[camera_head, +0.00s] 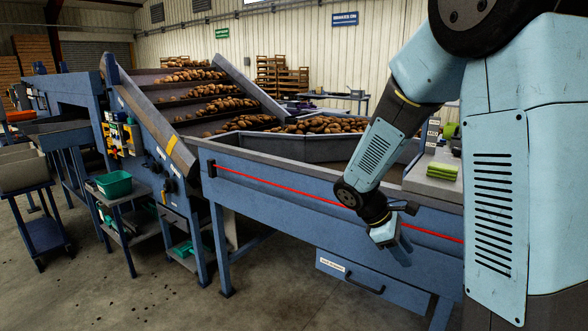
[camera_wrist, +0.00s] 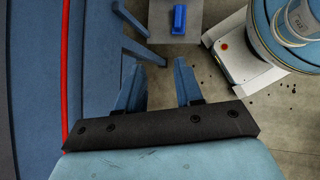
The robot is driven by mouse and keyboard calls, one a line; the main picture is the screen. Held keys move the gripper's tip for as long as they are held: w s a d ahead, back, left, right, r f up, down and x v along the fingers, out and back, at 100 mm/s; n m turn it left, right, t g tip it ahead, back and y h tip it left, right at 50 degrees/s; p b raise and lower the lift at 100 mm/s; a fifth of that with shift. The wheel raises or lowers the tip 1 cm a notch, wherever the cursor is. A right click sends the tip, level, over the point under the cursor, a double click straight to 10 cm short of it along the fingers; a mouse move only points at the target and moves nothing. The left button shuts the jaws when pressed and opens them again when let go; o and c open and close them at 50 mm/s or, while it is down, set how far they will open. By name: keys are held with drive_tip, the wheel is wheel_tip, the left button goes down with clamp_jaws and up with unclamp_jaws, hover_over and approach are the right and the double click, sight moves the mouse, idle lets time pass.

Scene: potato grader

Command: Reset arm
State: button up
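My gripper (camera_head: 398,252) hangs at the end of my light-blue arm, fingers down, in front of the blue side wall of the grader (camera_head: 290,195). In the wrist view my gripper (camera_wrist: 160,68) shows two blue fingers spread apart with nothing between them. The floor shows beyond the gap. The arm is bent, and the forearm slopes down to the left past the wall with the red line. The elbow and upper arm fill the right of the head view.
Potatoes (camera_head: 325,125) lie in the grader's bin and on its sloping conveyor. A drawer (camera_head: 372,284) sits below the gripper. Green cloths (camera_head: 442,171) lie to its right. A teal crate (camera_head: 114,184) stands on a left table. The wrist view shows a blue object (camera_wrist: 179,19) on a grey surface.

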drive_tip(key=s+a+r+m+t+y, duration=0.3)
drive_tip(key=s+r+m+t+y, duration=0.4)
drive_tip(key=s+r+m, duration=0.5)
drive_tip(key=shift+s+r+m, duration=0.4)
drive_tip(key=shift+s+r, duration=2.05)
drive_tip(key=shift+r, duration=0.3)
